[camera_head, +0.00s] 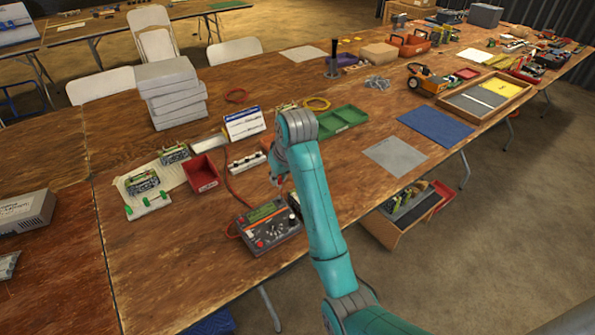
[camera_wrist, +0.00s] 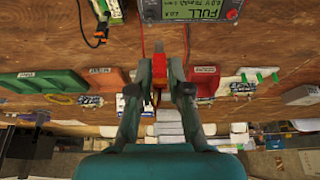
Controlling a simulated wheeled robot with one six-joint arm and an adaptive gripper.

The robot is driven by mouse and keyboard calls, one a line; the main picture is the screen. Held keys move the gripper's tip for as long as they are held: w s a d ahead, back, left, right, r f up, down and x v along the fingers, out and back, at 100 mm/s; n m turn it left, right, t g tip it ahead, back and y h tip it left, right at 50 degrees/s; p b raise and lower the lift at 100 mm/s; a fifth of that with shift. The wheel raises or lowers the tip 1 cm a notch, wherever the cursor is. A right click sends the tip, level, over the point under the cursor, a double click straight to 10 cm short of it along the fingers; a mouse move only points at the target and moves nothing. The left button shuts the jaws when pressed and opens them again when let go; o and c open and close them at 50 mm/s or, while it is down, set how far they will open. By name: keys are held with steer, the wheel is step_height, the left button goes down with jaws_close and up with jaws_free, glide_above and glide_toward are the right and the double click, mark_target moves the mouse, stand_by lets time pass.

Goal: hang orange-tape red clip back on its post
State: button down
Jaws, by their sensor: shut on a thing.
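In the head view my gripper (camera_head: 276,177) is mostly hidden by my arm, above the table behind the charger. The grey charger (camera_head: 268,229) stands near the front edge; its green display reads FULL in the wrist view (camera_wrist: 195,9). A red cable (camera_head: 236,193) runs back from it. A white strip with dark posts (camera_head: 247,161) lies behind; I cannot tell which post is the clip's.
A red bin (camera_head: 202,173) and circuit boards (camera_head: 143,181) are left of the strip. A white-blue sign (camera_head: 244,123) stands behind it. A green tray (camera_head: 341,121) lies to the right. A black-and-orange clip (camera_wrist: 97,38) lies beside the charger.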

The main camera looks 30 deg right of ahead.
steer(key=w+a+f, duration=0.1)
steer(key=w+a, duration=0.2)
steer(key=a, duration=0.9)
steer(key=shift+f, duration=0.2)
steer(key=shift+w+f, duration=0.1)
steer(key=shift+f, duration=3.4)
steer(key=shift+f, duration=0.25)
steer(key=c, duration=1)
jaws_free()
